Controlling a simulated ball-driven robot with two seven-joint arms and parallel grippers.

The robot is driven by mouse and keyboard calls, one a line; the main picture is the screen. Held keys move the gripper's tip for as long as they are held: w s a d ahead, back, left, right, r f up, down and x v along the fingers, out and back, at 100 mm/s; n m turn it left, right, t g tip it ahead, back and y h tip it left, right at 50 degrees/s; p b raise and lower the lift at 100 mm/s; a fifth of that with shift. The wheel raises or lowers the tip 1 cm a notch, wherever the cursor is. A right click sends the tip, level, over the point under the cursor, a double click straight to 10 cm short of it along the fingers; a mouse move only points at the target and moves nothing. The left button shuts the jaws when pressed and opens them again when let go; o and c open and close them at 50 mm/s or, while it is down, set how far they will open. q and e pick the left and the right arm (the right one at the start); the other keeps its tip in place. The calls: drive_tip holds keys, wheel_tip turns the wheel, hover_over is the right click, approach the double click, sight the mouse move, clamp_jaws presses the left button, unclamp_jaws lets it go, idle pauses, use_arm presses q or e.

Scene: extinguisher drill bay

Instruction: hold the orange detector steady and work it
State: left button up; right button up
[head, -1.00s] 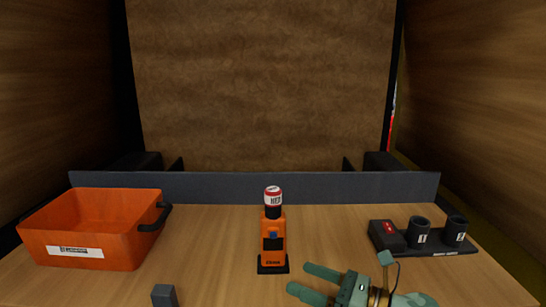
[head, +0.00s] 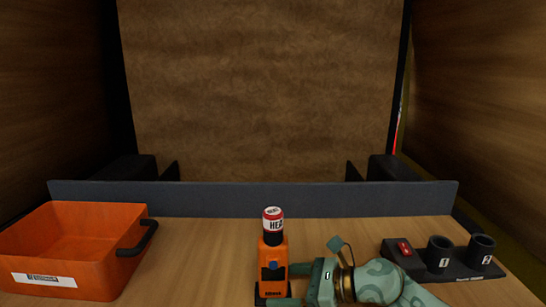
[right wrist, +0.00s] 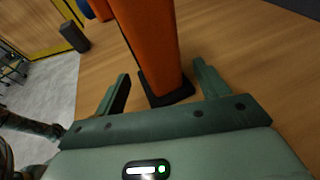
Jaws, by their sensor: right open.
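The orange detector (head: 272,252) stands upright on the table, with a blue button (head: 273,265) on its front and a red-and-white labelled cap (head: 273,220) on its dark top. My right gripper (head: 281,287) reaches it from the right, low on its body. In the right wrist view, the detector's orange body (right wrist: 150,40) and black foot (right wrist: 167,90) are between the open fingers (right wrist: 162,72). A gap shows at each side of the foot. The detector's top is outside the wrist view. My left gripper is not in view.
An orange bin (head: 85,270) with a dark handle stands at left. A black holder with a red switch (head: 404,248) and two numbered cups (head: 438,252) is at right. A low grey wall (head: 200,198) closes the back. A dark block (right wrist: 74,36) shows in the wrist view.

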drive_tip(key=shift+x, duration=1)
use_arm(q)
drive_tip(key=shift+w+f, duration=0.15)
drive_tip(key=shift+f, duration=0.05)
use_arm(e)
drive_tip(key=c, duration=1.2)
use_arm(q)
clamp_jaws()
use_arm(e)
drive_tip(key=shift+c, duration=0.2)
